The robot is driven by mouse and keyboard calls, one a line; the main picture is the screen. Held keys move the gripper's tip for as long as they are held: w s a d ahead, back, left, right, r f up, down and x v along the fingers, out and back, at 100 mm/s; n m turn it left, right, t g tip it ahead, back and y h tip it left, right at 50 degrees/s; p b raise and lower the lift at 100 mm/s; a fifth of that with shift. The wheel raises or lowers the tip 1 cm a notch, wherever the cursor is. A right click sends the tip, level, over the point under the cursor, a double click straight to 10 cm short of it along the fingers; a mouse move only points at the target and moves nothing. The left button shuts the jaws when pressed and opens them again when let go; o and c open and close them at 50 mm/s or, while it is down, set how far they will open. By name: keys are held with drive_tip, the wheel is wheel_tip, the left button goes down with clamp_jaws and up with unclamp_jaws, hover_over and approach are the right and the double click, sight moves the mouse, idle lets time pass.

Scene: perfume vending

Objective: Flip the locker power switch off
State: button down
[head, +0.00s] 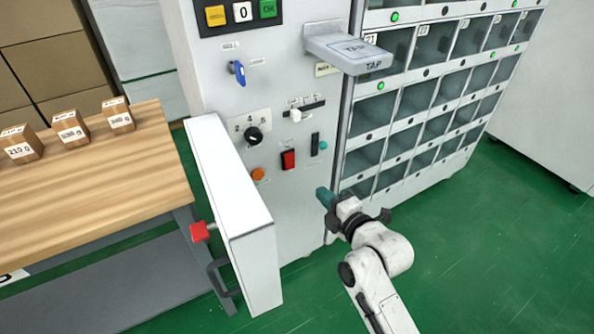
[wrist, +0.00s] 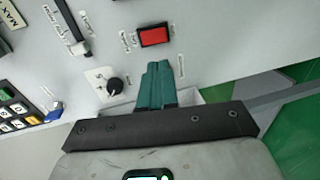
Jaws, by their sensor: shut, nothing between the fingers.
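A red rocker switch (head: 288,159) in a black frame is on the grey control panel (head: 215,95), low and right of the black knob. It also shows in the wrist view (wrist: 154,36), just beyond my fingertips. Its label is too small to read, and I cannot tell which way it is tipped. My gripper (head: 323,196) has teal fingers, shut and empty, in front of the panel's lower right part. In the head view the fingers are below and right of the switch, apparently apart from it. In the wrist view the closed fingers (wrist: 157,72) point toward the switch.
An open white door (head: 235,190) juts out at left. A tap shelf (head: 345,47) projects above. Locker compartments are at right; green floor is clear.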

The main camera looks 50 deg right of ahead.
sight(292, 166)
drive_tip(key=b+x, duration=0.1)
drive_tip(key=x, duration=1.2)
drive_tip(key=shift+w+d+f, duration=0.1)
drive_tip(key=shift+w+d, duration=0.05)
drive_tip(key=shift+w, duration=0.15)
